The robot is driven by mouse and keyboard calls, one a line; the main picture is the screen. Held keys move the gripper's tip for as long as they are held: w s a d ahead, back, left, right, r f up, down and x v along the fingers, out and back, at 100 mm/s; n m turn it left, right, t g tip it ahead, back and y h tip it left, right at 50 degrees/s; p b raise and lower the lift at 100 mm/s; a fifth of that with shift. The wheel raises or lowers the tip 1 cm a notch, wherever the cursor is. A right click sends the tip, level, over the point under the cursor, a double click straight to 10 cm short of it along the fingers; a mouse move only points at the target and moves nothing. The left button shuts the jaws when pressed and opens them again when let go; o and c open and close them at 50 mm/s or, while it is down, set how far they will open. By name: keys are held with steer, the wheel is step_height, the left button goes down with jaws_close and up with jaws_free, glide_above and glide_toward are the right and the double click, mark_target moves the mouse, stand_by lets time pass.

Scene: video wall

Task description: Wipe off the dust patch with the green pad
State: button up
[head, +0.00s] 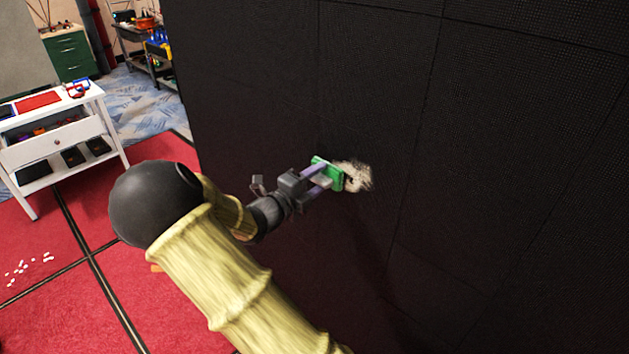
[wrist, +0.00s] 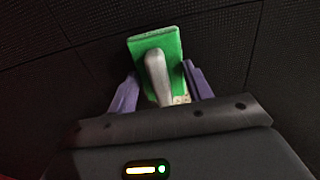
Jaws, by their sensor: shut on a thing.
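The dust patch (head: 357,177) is a pale beige smudge on the black video wall (head: 480,120), in the middle of the head view. The green pad (head: 336,180) is at the wall over the left part of the patch. In the wrist view the pad (wrist: 168,42) shows its green back and a grey handle (wrist: 157,75). My gripper (head: 318,177) is shut on this handle, with a purple finger on each side. A bit of pale dust (wrist: 181,99) shows below the pad in the wrist view. Whether the pad touches the wall is hard to tell.
The wall fills the right side and is clear around the patch. A white drawer table (head: 50,150) stands at the left on red carpet (head: 130,290). White scraps (head: 28,266) lie on the carpet. A green cabinet (head: 70,52) and a workbench stand farther back.

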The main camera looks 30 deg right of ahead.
mark_target(336, 183)
steer(key=shift+w+d, duration=0.2)
steer(key=shift+d, duration=0.1)
steer(key=shift+d, duration=0.35)
steer(key=shift+s, duration=0.15)
steer(key=shift+s+d+p, duration=0.25)
steer(key=shift+s+p, duration=0.1)
steer(key=shift+s, duration=0.45)
steer(key=shift+s+d+p, duration=0.25)
steer(key=shift+s+p, duration=0.1)
steer(key=shift+s, duration=0.65)
steer(key=shift+d, duration=0.1)
steer(key=shift+s+d+p, duration=0.15)
steer(key=shift+s+d, duration=0.1)
steer(key=shift+s, duration=0.35)
steer(key=shift+s+d+p, duration=0.1)
steer(key=shift+s+d, duration=0.15)
steer(key=shift+s, duration=0.35)
steer(key=shift+s+d+p, duration=0.15)
steer(key=shift+s+d, duration=0.1)
steer(key=shift+s, duration=0.35)
